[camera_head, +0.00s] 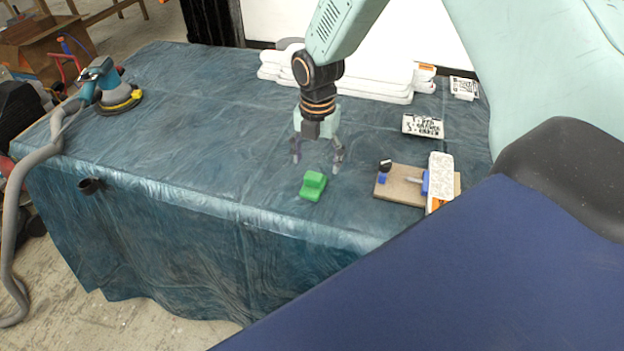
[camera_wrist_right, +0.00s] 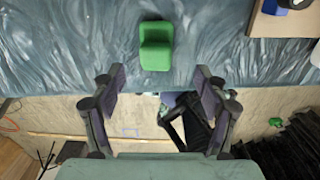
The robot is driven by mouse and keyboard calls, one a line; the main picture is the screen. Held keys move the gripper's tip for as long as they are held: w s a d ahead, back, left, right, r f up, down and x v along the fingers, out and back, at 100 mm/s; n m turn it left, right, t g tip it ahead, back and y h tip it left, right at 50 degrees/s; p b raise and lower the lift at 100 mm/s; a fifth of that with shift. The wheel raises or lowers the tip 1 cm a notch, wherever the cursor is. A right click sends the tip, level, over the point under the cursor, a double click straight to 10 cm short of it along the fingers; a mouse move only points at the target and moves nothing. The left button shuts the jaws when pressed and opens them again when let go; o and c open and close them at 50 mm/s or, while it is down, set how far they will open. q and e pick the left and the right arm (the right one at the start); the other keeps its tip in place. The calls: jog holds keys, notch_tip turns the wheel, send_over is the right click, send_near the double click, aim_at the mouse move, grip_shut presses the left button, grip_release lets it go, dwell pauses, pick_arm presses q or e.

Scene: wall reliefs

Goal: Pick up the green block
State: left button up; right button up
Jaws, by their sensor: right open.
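The green block (camera_head: 313,186) lies on the blue-covered table (camera_head: 215,140), near its front edge. It has a raised part at one end. My right gripper (camera_head: 316,166) is open and empty above the table, beyond the block in the head view. In the right wrist view the green block (camera_wrist_right: 156,46) is at the top centre, ahead of the spread fingers (camera_wrist_right: 158,92) and apart from them. My left gripper is not in view.
A wooden board (camera_head: 400,186) with small blue and black parts lies right of the block. White folded stacks (camera_head: 370,82) lie at the back. A sander (camera_head: 112,90) with a grey hose stands at the far left. The table's middle is clear.

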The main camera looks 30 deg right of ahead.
aim_at(315, 176)
jog(key=f, duration=0.5)
jog(key=shift+w+a+f, duration=0.15)
jog(key=shift+a+f, duration=0.1)
jog(key=shift+f, duration=0.1)
jog(key=shift+f+b, duration=0.3)
jog(key=shift+f, duration=0.1)
jog(key=shift+d+f, duration=0.1)
jog(key=shift+f, duration=0.1)
jog(key=shift+w+f, duration=0.1)
jog(key=shift+w, duration=0.05)
jog(key=shift+c, duration=1)
jog(key=c, duration=1.1)
